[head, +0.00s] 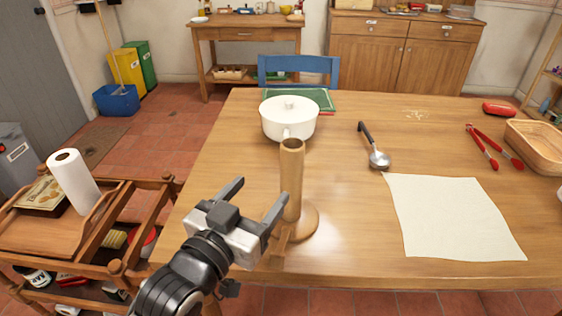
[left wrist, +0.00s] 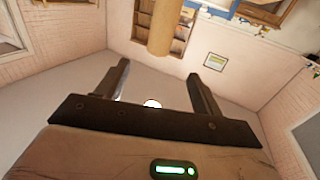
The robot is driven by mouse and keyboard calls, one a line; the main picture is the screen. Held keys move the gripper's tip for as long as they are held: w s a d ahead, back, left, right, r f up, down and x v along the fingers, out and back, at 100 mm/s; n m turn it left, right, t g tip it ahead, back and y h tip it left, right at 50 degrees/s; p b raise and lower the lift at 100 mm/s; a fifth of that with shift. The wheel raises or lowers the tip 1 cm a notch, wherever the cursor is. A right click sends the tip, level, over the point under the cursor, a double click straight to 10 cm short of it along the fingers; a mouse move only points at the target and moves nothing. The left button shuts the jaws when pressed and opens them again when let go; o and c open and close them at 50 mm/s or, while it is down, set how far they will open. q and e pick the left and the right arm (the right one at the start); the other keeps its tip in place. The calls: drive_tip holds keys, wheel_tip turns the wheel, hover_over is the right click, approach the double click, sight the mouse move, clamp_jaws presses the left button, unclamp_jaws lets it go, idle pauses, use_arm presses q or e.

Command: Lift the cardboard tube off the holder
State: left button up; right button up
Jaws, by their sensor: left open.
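The brown cardboard tube (head: 291,178) stands upright with its open end up, on a holder with a round wooden base (head: 308,225) near the table's front edge. My left gripper (head: 262,189) is open and empty, just left of the tube in the head view, with its right finger close to the tube's lower part. In the left wrist view, the tube (left wrist: 163,28) shows at the top, beyond the two spread fingers (left wrist: 158,70). I cannot tell whether a finger touches it. My right gripper is not in view.
A white lidded pot (head: 289,122) stands right behind the tube. A ladle (head: 376,155), a pale cloth (head: 453,218), red tongs (head: 490,145) and a basket (head: 538,145) lie to the right. A wooden cart (head: 95,235) with a paper roll (head: 73,182) stands left of the table.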

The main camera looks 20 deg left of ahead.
sight(287, 159)
use_arm(q)
drive_tip(key=w, duration=0.4)
drive_tip(key=w+d, duration=0.1)
drive_tip(key=w, duration=0.4)
drive_tip(key=w+d+p, duration=0.1)
drive_tip(key=w, duration=0.4)
drive_tip(key=shift+w, duration=0.1)
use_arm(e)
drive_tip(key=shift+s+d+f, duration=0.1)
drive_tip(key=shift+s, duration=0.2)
